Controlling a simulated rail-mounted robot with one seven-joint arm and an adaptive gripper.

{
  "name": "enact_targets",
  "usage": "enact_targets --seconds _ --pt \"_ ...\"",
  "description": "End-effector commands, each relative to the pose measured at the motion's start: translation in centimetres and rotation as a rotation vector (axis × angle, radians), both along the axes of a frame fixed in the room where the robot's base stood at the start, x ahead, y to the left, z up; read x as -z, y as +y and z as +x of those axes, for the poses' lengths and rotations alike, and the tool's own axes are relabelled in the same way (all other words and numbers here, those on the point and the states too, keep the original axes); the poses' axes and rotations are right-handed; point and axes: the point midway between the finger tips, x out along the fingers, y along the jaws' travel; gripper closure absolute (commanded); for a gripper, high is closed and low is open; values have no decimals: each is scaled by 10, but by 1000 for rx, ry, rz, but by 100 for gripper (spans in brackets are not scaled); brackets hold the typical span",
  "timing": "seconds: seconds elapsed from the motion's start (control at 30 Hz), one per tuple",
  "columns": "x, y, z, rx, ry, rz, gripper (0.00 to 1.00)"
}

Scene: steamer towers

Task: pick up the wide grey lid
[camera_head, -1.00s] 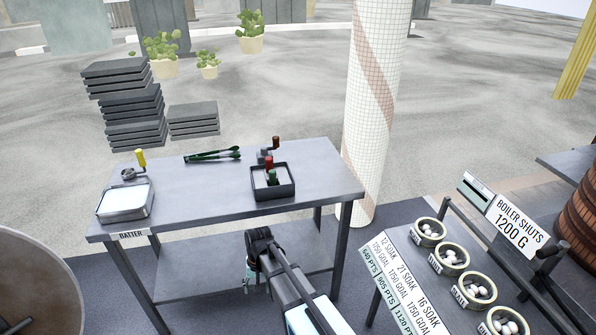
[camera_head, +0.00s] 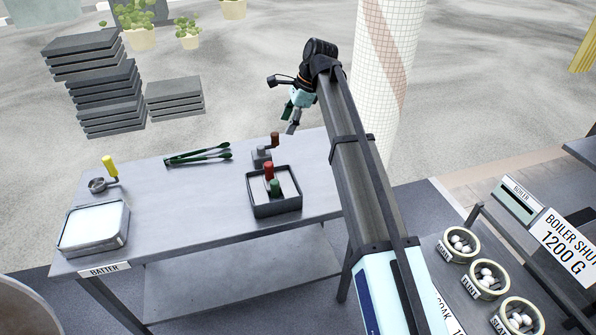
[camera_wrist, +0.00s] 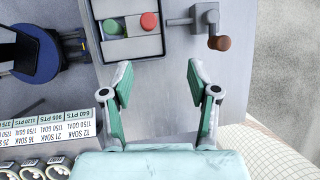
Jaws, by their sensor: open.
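I cannot make out a wide grey lid for certain in either view. My gripper (camera_head: 292,124) is raised above the back right part of the metal table (camera_head: 215,205). In the wrist view my gripper (camera_wrist: 158,76) is open, with its two green-padded fingers apart and nothing between them. Ahead of the fingertips are a dark-rimmed box (camera_wrist: 132,48) with a red and a green knob and a grey tool with a brown knob (camera_wrist: 219,43).
Green tongs (camera_head: 198,156), a yellow-handled ladle (camera_head: 104,180) and a batter tray (camera_head: 93,228) are on the table. Stacks of flat dark grey slabs (camera_head: 100,85) stand behind it. A tiled pillar (camera_head: 370,75) rises at the right. Small bowls (camera_head: 487,279) stand front right.

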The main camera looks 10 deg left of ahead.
Motion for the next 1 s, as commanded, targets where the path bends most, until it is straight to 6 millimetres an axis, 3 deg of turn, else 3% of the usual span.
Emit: enact_targets --seconds 0.2,0.37,0.8,1.0 --pt "1 -2 -9 160 106 -24 40" --pt "12 2 -11 186 117 -28 40" --pt "88 33 -20 184 117 -28 40" --pt "109 41 -21 184 114 -26 40"
